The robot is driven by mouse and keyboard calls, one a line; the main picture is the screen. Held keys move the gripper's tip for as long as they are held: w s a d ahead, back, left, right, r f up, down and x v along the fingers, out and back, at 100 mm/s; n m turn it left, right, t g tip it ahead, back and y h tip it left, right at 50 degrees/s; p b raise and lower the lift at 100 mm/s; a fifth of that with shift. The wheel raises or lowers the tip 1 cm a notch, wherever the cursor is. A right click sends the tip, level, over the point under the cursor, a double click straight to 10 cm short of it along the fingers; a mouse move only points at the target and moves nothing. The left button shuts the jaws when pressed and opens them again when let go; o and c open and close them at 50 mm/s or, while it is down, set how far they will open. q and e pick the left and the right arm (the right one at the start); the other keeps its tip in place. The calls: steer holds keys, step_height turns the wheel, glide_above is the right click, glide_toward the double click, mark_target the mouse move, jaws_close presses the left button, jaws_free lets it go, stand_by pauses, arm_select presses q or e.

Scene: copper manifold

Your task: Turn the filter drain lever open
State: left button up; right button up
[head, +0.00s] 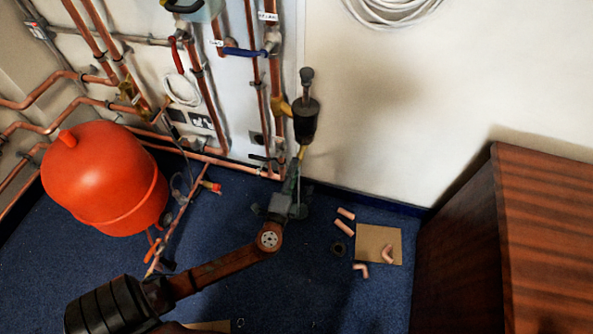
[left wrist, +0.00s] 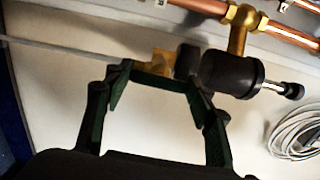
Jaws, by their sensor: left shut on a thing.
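The filter is a black cylinder (head: 305,120) on a brass fitting (head: 282,106) off a copper pipe; in the left wrist view its black body (left wrist: 232,74) lies sideways. The small yellow drain lever (head: 301,152) is just below the filter, and it also shows in the left wrist view (left wrist: 164,57). My left gripper (head: 299,167) comes up from below, and its dark green fingers (left wrist: 157,70) are shut on the drain lever. The fingers partly hide the lever, so its exact angle is hard to tell. My right gripper is not in view.
A thin pale tube (left wrist: 62,48) runs away from the lever. Other valves have a blue lever (head: 245,51) and a red lever (head: 176,56). An orange tank (head: 105,180) stands left, a wooden cabinet (head: 540,240) right. Pipe pieces lie around a cardboard sheet (head: 370,240).

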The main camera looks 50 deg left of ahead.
arm_select(q)
steer(key=shift+f+n, duration=0.1)
steer(key=shift+n, duration=0.2)
steer(key=o, duration=1.2)
steer(key=shift+c, duration=0.2)
steer(key=v, duration=1.2)
steer(key=shift+s+a, duration=0.1)
